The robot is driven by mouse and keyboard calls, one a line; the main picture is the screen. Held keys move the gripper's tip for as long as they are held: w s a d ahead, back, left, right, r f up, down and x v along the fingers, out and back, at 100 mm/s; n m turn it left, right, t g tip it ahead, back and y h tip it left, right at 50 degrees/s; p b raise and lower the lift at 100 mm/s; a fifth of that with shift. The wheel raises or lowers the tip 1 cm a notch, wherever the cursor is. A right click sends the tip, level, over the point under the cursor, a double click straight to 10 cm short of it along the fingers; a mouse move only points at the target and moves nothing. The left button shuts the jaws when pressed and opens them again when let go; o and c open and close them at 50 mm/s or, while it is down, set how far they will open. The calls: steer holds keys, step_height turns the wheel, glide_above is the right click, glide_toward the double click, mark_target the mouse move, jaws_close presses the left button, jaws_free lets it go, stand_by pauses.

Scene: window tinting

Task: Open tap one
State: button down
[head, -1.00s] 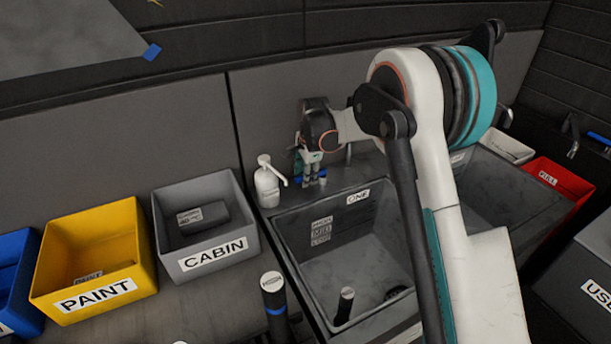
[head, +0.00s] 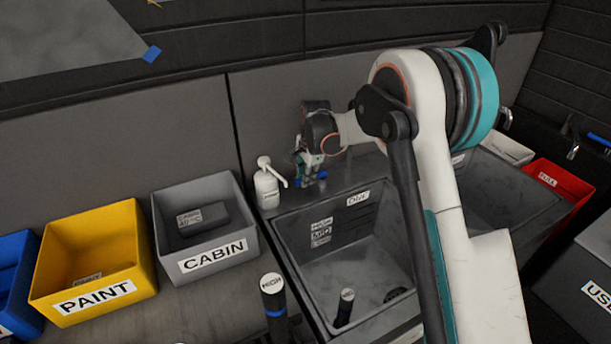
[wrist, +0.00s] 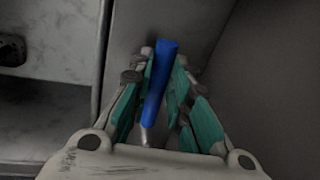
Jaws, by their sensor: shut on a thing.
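The sink marked ONE (head: 335,215) lies below my arm in the head view. My gripper (head: 312,178) is at its back edge, by the wall and right of the soap bottle. In the wrist view my gripper (wrist: 165,65) is shut on a blue tap handle (wrist: 158,85), which stands between its teal finger pads. A metal stem shows under the handle. In the head view, some blue shows around the fingers, but my gripper and arm hide most of the tap. I cannot see whether water runs.
A white soap bottle (head: 267,184) stands close left of my gripper. A grey CABIN bin (head: 225,247) and a yellow PAINT bin (head: 120,285) stand further left. A black cylinder marked HIGH (head: 273,300) stands by the sink; another (head: 345,308) is in the basin.

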steer(key=n, duration=0.1)
steer(key=s+d+n, duration=0.1)
steer(key=n, duration=0.1)
steer(key=shift+s+d+n+y, duration=0.25)
steer(key=shift+s+n+y, duration=0.05)
steer(key=shift+s+n, duration=0.1)
steer(key=n, duration=0.1)
steer(key=d+n, duration=0.1)
steer(key=shift+s+d+n+g, duration=0.2)
steer(key=shift+s+n+g, duration=0.15)
steer(key=shift+n+g, duration=0.05)
steer(key=shift+s+d+n+g, duration=0.25)
steer(key=shift+d+n, duration=0.4)
steer(key=shift+n, duration=0.55)
steer(key=shift+d+n+g+y, duration=0.15)
steer(key=shift+d+n, duration=0.25)
steer(key=shift+n, duration=0.35)
steer(key=shift+d+n+g+y, duration=0.15)
steer(key=shift+d+n, duration=0.25)
steer(key=shift+n, duration=0.35)
steer(key=c, duration=1.5)
jaws_free()
steer(key=shift+s, duration=0.1)
